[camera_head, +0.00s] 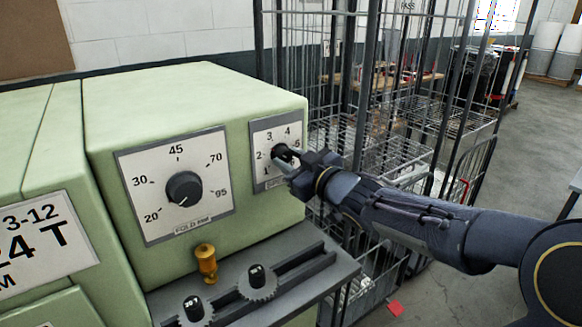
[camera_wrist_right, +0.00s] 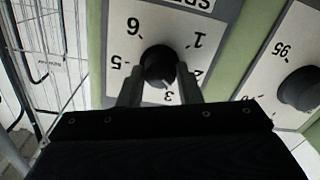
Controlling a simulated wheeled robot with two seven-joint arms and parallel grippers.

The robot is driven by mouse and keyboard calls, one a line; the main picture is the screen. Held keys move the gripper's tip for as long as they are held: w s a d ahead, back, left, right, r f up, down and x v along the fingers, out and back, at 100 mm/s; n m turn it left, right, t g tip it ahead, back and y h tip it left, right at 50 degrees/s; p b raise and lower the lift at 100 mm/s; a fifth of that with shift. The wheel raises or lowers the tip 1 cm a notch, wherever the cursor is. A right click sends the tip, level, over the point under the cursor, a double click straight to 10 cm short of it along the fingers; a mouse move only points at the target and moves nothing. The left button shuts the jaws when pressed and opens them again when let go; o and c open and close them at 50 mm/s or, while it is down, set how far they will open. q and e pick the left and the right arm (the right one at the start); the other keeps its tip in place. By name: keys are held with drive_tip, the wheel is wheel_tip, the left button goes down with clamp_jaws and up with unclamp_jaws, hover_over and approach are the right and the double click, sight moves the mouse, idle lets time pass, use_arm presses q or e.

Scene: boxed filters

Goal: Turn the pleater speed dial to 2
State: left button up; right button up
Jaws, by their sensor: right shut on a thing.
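The speed dial is a black round knob (camera_wrist_right: 158,65) on a white plate (camera_wrist_right: 122,30) marked 1 to 6, upside down in the right wrist view. Its white pointer mark is at the lower side, toward the 3. In the head view the plate (camera_head: 259,133) is on the right of the green machine's front, and the knob is mostly hidden by my gripper. My right gripper (camera_head: 287,158) is shut on the knob, with one finger on each side in the right wrist view (camera_wrist_right: 158,83). My left gripper is out of view.
A larger fold dial (camera_head: 184,188) sits left of the speed dial. Below are a brass knob (camera_head: 206,262) and a dark ledge (camera_head: 328,266) with two small black knobs on a slotted rail. Wire cage carts (camera_head: 345,125) stand behind my right arm.

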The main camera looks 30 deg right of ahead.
drive_tip(key=n+b, duration=0.2)
drive_tip(key=n, duration=0.3)
idle(0.5)
drive_tip(key=o, duration=1)
drive_tip(key=shift+c, duration=0.2)
drive_tip(key=shift+s, duration=0.1)
drive_tip(key=s+p, duration=0.1)
drive_tip(key=s, duration=0.6)
drive_tip(key=shift+s+d+r+p, duration=0.15)
drive_tip(key=shift+s+d+p, duration=0.2)
drive_tip(key=shift+d, duration=0.05)
